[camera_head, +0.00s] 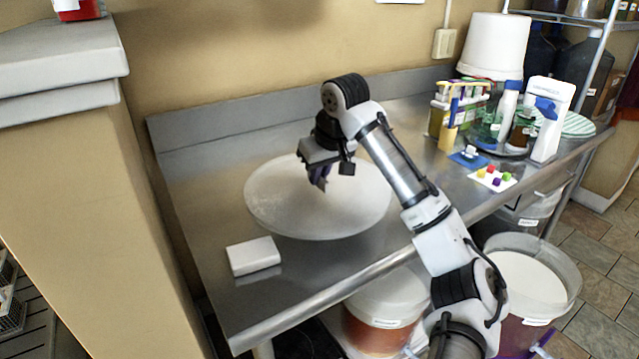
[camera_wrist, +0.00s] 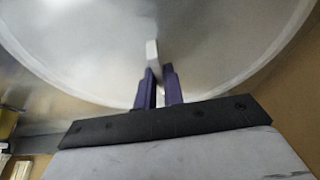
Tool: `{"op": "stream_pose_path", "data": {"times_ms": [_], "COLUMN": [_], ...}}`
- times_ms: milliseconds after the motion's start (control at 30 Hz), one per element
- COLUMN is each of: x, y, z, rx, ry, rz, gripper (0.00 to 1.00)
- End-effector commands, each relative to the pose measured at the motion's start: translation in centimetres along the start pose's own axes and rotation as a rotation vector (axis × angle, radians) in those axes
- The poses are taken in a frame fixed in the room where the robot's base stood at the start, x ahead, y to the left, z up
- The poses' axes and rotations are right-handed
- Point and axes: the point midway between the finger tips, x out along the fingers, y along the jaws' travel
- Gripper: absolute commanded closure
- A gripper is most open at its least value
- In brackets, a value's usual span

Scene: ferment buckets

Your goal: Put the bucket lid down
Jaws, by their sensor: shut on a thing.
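The bucket lid (camera_head: 278,208) is a large, round, pale translucent disc over the left part of the steel table. It looks roughly level; I cannot tell whether it touches the tabletop or hangs just above it. My gripper (camera_head: 320,181) points down over the lid's middle. In the wrist view, the purple fingers of my gripper (camera_wrist: 158,84) are shut on a small white upright grip (camera_wrist: 152,52) that stands out from the lid (camera_wrist: 75,55). The lid's curved rim crosses that view, and the fingers hide the lower part of the grip.
A white block (camera_head: 253,256) lies on the steel table (camera_head: 210,200), just in front of the lid. Spray bottles (camera_head: 548,120), coloured cubes (camera_head: 492,178) and a white upturned bucket (camera_head: 494,45) stand at right. An open bucket (camera_head: 530,285) is on the floor.

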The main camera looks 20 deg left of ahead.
Motion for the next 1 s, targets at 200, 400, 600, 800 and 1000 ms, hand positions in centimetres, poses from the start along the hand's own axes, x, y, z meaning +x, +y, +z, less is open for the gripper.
{"op": "stream_pose_path", "data": {"times_ms": [200,400,600,800,1000], "x": [2.5,2.5,3.0,3.5,3.5], "y": [0.0,0.0,0.0,0.0,0.0], "z": [1.0,1.0,1.2,1.4,1.4], "rx": [-0.001,-0.001,-0.001,-0.001,-0.001], "ry": [0.001,0.001,0.001,0.001,0.000], "rz": [0.000,0.001,0.000,0.000,0.000], "gripper": [1.00,1.00,1.00,1.00,0.69]}}
